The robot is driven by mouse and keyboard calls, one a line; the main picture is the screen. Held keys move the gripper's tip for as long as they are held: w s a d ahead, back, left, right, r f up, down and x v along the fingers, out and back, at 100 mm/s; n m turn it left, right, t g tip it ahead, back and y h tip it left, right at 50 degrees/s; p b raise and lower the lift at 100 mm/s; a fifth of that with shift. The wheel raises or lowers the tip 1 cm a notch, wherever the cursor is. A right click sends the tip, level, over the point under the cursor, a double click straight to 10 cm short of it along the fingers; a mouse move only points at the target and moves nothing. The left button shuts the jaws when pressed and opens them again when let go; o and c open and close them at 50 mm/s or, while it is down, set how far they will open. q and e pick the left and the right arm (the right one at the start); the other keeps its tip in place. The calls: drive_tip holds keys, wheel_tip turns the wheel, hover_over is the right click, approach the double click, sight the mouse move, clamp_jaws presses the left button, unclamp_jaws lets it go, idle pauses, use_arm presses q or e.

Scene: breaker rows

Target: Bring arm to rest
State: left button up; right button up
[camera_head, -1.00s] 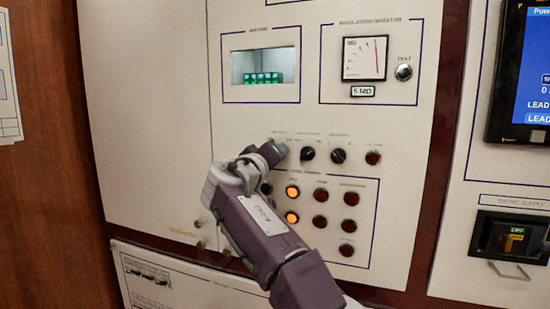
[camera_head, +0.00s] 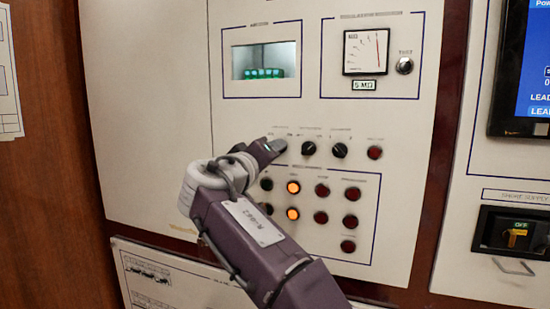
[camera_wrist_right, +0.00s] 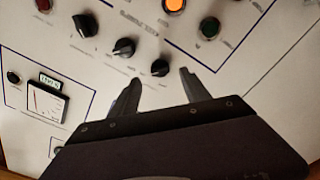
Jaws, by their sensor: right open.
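My right gripper (camera_head: 276,146) is at the white control panel (camera_head: 150,130), at the left end of the row of black rotary knobs. In the right wrist view its two dark fingers (camera_wrist_right: 160,78) are spread apart. A black knob (camera_wrist_right: 160,68) shows between and just beyond the fingertips; I cannot tell whether they touch it. In the head view this knob is hidden behind the gripper. My right forearm crosses the lower panel from the bottom right. My left gripper is not in view.
Two more black knobs (camera_head: 308,148) (camera_head: 340,150) and a red lamp (camera_head: 375,152) are to the right. Below are several round lamps, two lit orange (camera_head: 293,188). A needle meter (camera_head: 366,52) is above. A dark switch box (camera_head: 512,232) is at far right.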

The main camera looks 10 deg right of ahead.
drive_tip(key=v, duration=0.3)
drive_tip(key=shift+s+a, duration=0.15)
drive_tip(key=shift+s, duration=0.15)
